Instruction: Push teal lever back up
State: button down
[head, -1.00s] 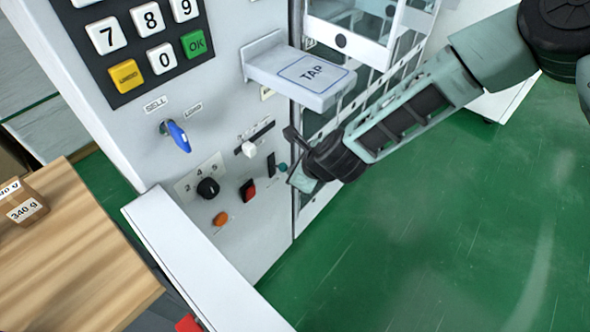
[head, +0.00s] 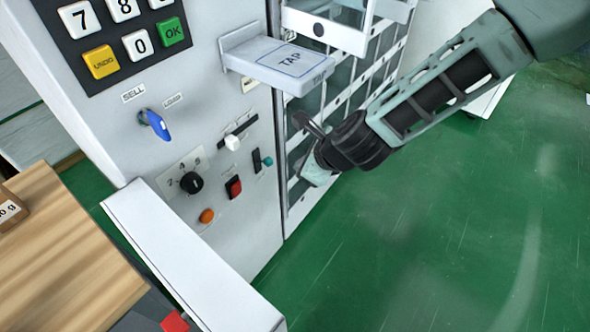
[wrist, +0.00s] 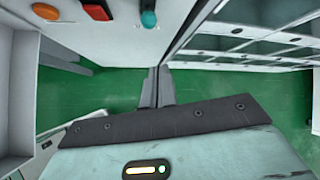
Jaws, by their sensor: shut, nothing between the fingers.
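The teal lever (head: 267,162) is a small round knob beside a dark vertical slot, low on the right of the machine's front panel. In the wrist view the teal knob (wrist: 148,19) shows at the top, ahead of the fingers and slightly to their left. My gripper (wrist: 157,82) is shut and empty, its two dark fingers together. In the head view my gripper (head: 316,172) is right of the knob, with a visible gap; its fingertips are hard to make out there. I cannot tell the lever's exact height in its slot.
A red rocker switch (head: 234,187), an orange button (head: 207,215), a black dial (head: 191,183) and a white slider (head: 232,143) are close by. The TAP shelf (head: 280,65) juts out above. A white ledge (head: 190,255) is at lower left. Green floor is free at right.

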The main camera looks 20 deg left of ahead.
jog(key=shift+v, duration=1.1)
jog(key=shift+a+r, duration=0.1)
jog(key=shift+a, duration=0.05)
